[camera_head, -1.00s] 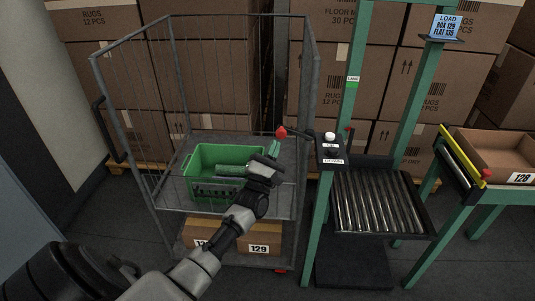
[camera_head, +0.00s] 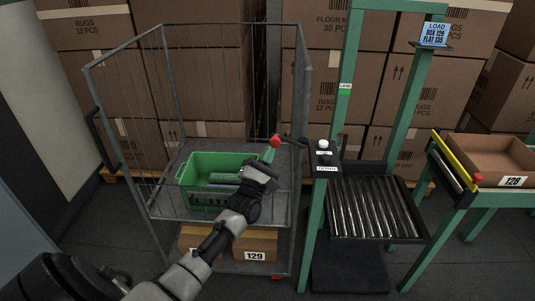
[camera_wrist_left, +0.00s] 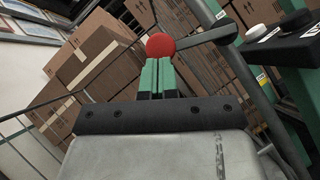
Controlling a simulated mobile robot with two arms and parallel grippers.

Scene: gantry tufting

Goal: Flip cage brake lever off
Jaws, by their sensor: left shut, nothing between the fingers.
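The brake lever is a dark arm with a red ball knob (camera_head: 275,141) at the cage's right post. In the left wrist view, the red knob (camera_wrist_left: 160,46) sits at the fingertips, with the dark lever arm (camera_wrist_left: 208,36) running to the right. My left gripper (camera_head: 268,154) reaches over the cage from the front, and its green fingers (camera_wrist_left: 158,76) are shut with nothing between them. The fingertips are right at the knob; whether they touch it I cannot tell. My right gripper is not in view.
The wire cage (camera_head: 150,209) holds a green crate (camera_head: 188,193), with cartons (camera_head: 258,247) on its lower deck. Right of it stand a green frame (camera_head: 318,215) with buttons (camera_head: 323,145) and a roller bed (camera_head: 370,208). Stacked boxes (camera_head: 100,75) fill the back.

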